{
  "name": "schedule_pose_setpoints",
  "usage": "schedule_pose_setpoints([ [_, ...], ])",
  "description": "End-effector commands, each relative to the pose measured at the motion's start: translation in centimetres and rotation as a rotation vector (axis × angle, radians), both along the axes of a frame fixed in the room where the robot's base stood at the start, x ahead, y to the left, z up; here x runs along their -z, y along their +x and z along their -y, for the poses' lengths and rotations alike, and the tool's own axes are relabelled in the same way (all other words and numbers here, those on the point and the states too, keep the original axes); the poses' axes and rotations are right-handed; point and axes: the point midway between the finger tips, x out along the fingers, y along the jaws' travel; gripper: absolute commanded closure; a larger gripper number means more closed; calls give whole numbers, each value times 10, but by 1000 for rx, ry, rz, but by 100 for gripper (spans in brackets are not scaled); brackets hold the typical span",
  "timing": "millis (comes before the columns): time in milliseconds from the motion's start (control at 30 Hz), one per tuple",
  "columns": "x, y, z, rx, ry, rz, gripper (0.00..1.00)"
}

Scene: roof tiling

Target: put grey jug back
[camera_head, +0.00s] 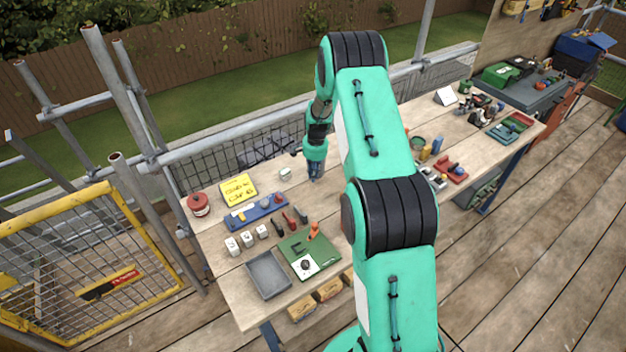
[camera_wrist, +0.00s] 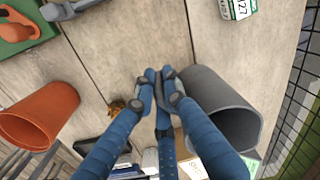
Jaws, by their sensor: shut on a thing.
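The grey jug (camera_wrist: 240,108) is a dark grey, open-mouthed vessel on the right of the wrist view, and looks tipped in that picture. My gripper (camera_wrist: 162,80) has blue fingers drawn together at the jug's left side, shut on it. The fingers hide the part that they hold, so I cannot tell whether it is a handle or the wall. In the head view my gripper (camera_head: 316,172) is over the back edge of the workbench. I cannot make out the jug clearly there.
The workbench (camera_head: 222,268) holds a yellow sign (camera_head: 238,188), a red tin (camera_head: 198,204), a blue tray (camera_head: 257,211), a green mat (camera_head: 322,262) and a grey tray (camera_head: 268,275). A terracotta pot (camera_wrist: 38,118) and a numbered block (camera_wrist: 238,8) show in the wrist view. Scaffold rails stand behind.

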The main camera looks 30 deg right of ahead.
Motion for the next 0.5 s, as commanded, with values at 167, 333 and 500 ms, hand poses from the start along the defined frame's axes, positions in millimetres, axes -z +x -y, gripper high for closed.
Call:
schedule_pose_setpoints([
  [167, 0, 2, 1, 0, 0, 1, 100],
  [333, 4, 9, 4, 0, 0, -1, 100],
  [500, 25, 8, 3, 0, 1, 0, 100],
])
